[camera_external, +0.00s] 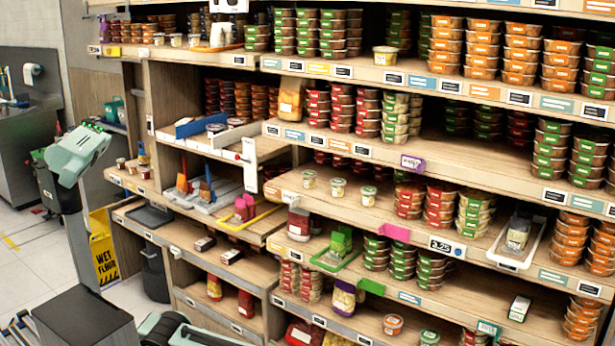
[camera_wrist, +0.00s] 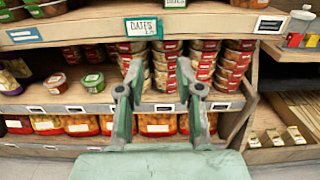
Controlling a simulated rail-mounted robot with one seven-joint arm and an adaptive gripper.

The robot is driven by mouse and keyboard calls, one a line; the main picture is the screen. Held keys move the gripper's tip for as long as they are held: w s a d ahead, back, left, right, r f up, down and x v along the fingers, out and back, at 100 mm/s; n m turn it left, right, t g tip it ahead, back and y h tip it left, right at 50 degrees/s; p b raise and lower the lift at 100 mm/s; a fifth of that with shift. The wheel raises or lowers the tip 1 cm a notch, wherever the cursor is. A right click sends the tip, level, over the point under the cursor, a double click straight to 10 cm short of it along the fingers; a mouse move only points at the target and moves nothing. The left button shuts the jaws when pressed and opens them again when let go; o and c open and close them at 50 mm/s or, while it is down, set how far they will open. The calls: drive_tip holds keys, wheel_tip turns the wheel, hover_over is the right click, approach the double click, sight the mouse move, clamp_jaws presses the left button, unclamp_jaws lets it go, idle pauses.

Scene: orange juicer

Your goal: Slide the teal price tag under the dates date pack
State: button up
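A teal-framed price tag reading "DATES" (camera_wrist: 143,28) is on the front edge of the upper shelf in the wrist view. My gripper (camera_wrist: 158,82) is below it, with its two pale green fingers spread apart and nothing seen between them.
A lower row of packs (camera_wrist: 80,125) sits under the middle shelf. A side shelf unit (camera_wrist: 285,125) stands at the right in the wrist view. The external view shows crowded shelves, a white tray (camera_external: 517,245), a pink tag (camera_external: 396,233) and a yellow wet floor sign (camera_external: 104,248).

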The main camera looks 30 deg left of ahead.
sight(497, 337)
drive_tip(key=w, duration=0.5)
drive_tip(key=w+d+p, duration=0.1)
drive_tip(key=w, duration=1.1)
drive_tip(key=shift+w+d, duration=0.15)
drive_tip(key=shift+c, duration=0.3)
clamp_jaws()
drive_tip(key=shift+d, duration=0.1)
